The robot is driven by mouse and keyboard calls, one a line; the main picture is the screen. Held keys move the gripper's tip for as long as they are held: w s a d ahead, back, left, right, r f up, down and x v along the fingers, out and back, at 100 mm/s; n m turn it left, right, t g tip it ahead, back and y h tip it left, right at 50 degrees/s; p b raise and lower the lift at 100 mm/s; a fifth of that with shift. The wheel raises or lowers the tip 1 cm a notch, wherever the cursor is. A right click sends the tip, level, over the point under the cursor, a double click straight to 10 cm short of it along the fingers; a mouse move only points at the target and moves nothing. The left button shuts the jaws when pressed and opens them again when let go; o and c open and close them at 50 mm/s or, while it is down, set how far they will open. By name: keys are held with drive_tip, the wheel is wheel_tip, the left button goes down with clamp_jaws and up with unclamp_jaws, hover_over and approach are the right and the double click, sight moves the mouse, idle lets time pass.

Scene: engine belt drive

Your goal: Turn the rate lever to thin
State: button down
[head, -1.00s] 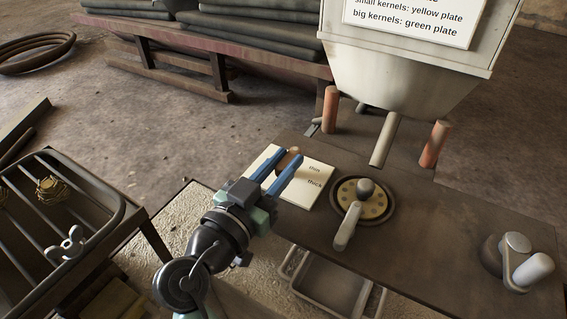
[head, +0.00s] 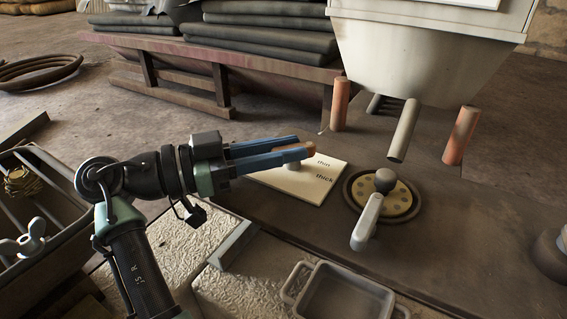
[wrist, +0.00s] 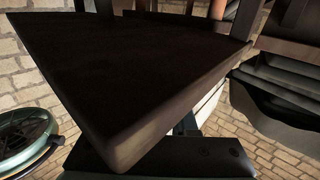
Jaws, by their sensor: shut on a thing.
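The rate lever (head: 311,147) shows as a small brown wooden end between my blue fingertips. Below it a short pale post (head: 293,168) stands on the white plate (head: 318,194), which carries the words "thin" and, nearer the front, "thick". My gripper (head: 305,147) reaches in from the left, nearly level, and is shut on the lever's brown end. The fingers hide part of the lever, so its exact angle is hard to tell. In the wrist view a dark brown block (wrist: 130,80) fills the middle; I cannot tell for sure what it is.
Right of the plate is a round perforated disc (head: 402,200) with a grey crank (head: 367,222). A pale hopper (head: 430,60) with a spout and red posts stands behind. An empty tray (head: 345,292) sits in front. A dark slatted box (head: 20,215) is at left.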

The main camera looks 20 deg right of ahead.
sight(282, 148)
drive_tip(key=shift+m+g+b, duration=0.3)
drive_tip(key=shift+m+g, duration=0.1)
drive_tip(key=shift+g, duration=0.2)
drive_tip(key=c, duration=0.7)
unclamp_jaws()
wheel_tip(282, 148, up, 10)
drive_tip(key=shift+p, duration=0.85)
